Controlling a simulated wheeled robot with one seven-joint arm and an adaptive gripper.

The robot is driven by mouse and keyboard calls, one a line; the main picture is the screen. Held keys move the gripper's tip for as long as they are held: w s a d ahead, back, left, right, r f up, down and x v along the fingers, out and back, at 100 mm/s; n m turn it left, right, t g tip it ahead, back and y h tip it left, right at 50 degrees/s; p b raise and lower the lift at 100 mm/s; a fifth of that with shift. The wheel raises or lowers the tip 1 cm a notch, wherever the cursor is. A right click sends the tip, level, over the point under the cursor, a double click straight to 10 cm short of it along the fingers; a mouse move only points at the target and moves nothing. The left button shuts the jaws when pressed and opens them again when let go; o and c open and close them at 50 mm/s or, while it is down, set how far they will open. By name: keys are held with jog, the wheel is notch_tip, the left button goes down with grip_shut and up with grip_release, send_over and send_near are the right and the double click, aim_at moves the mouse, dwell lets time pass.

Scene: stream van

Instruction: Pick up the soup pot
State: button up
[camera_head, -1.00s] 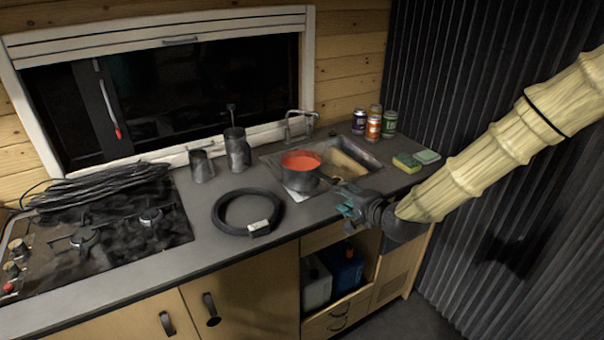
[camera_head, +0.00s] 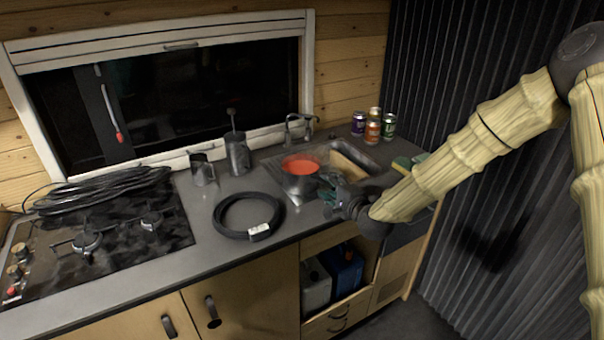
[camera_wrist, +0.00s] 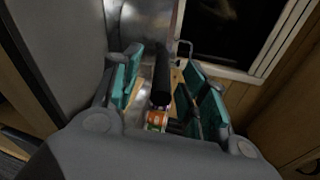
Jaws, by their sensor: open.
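The soup pot (camera_head: 297,186) is a metal pot with orange-red soup, standing at the front left of the sink. My gripper (camera_head: 334,194) is at the pot's right side, low over the counter's front edge, and hides most of the handle in the head view. In the wrist view my gripper (camera_wrist: 162,68) is open, with teal pads on both fingers. A dark bar, seemingly the pot handle (camera_wrist: 162,85), lies between the fingers, with space visible on both sides. I cannot tell whether any finger touches it.
The sink (camera_head: 352,162) is behind the pot. Several cans (camera_head: 373,130) stand at the back right. A stove (camera_head: 95,240) is at far left.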

aim_at(323, 180)
jog(key=x, duration=0.1)
jog(key=p+x, duration=0.1)
jog(key=x, duration=0.1)
jog(key=shift+w+a+r+p, duration=0.1)
jog(key=shift+a+r+p, duration=0.05)
jog(key=shift+r+p, duration=0.15)
jog(key=shift+w+a+f, duration=0.2)
jog(key=shift+w+f, duration=0.15)
jog(key=shift+w, duration=0.25)
grip_shut()
jog(key=shift+r, duration=0.15)
